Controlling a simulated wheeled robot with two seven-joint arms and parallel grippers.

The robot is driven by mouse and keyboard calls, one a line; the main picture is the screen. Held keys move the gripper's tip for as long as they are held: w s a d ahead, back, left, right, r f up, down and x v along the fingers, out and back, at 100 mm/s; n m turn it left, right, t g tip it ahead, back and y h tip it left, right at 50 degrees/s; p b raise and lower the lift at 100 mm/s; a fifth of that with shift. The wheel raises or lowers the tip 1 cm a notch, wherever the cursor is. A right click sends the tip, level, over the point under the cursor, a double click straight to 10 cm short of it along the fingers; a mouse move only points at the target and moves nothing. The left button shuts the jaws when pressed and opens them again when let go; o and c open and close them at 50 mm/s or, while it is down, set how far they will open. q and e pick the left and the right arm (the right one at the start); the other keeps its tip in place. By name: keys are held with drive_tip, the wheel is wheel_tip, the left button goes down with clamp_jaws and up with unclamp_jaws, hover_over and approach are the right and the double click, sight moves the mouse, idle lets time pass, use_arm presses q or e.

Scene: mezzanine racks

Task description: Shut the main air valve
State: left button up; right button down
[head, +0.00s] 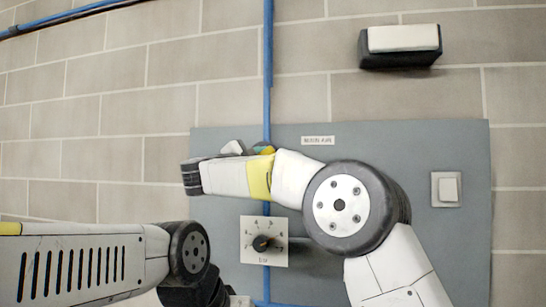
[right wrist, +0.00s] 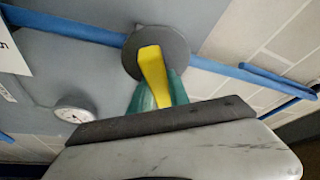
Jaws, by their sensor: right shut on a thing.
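The main air valve (head: 265,150) sits on a blue vertical pipe (head: 267,90) on a grey wall panel; my right arm covers much of it in the head view. The lever's lower end goes behind my gripper's dark edge, crosswise to the blue pipe in that picture.
A label plate (head: 318,140) is above my right arm. A dial with a black knob (head: 263,243) is below it, and a switch (head: 447,189) is at right. A round gauge (right wrist: 75,113) shows in the wrist view. A black and white box (head: 400,45) hangs higher up.

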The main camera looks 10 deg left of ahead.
drive_tip(key=m+g, duration=0.1)
drive_tip(key=m, duration=0.3)
drive_tip(key=m+g, duration=0.1)
drive_tip(key=m, duration=0.1)
drive_tip(key=shift+f+m+g, duration=0.3)
drive_tip(key=shift+f, duration=0.05)
idle(0.4)
drive_tip(key=c, duration=1.2)
unclamp_jaws()
drive_tip(key=shift+c, duration=0.2)
drive_tip(key=v, duration=0.7)
drive_tip(key=shift+s, duration=0.35)
drive_tip(key=shift+a, duration=0.15)
